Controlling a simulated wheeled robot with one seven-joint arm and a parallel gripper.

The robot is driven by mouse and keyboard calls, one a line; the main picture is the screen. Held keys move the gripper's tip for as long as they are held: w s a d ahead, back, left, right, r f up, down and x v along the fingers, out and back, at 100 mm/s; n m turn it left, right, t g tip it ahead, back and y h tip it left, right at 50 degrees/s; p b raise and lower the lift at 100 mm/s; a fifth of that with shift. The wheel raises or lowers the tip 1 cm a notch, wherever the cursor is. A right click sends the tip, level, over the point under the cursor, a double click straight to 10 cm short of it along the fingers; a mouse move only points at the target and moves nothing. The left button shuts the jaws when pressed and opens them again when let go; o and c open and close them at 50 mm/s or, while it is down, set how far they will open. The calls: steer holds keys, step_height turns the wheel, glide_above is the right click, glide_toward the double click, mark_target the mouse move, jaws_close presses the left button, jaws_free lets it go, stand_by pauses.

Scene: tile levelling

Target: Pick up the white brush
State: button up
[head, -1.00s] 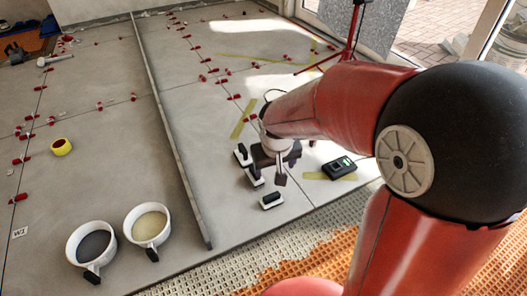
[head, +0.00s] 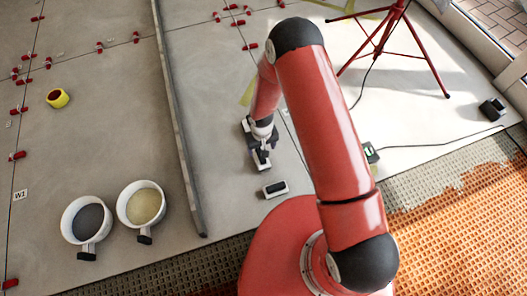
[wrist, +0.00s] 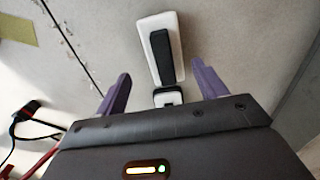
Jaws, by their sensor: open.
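One long white block with a black handle (wrist: 160,48) lies ahead of the fingers. A second one (wrist: 168,97) shows between them, partly hidden by the gripper body.
A long metal straightedge (head: 178,120) lies left of the blocks. Two white pots, one with dark contents (head: 88,222) and one with cream contents (head: 142,205), stand farther left. A yellow roll (head: 58,98), red clips and a red tripod (head: 390,45) are around.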

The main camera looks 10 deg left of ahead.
steer(key=f, duration=0.4)
steer(key=s+f, duration=0.1)
steer(key=f, duration=0.1)
steer(key=shift+a+f+b, duration=0.2)
steer(key=shift+f+b, duration=0.05)
steer(key=shift+b, duration=0.1)
steer(key=c, duration=1.2)
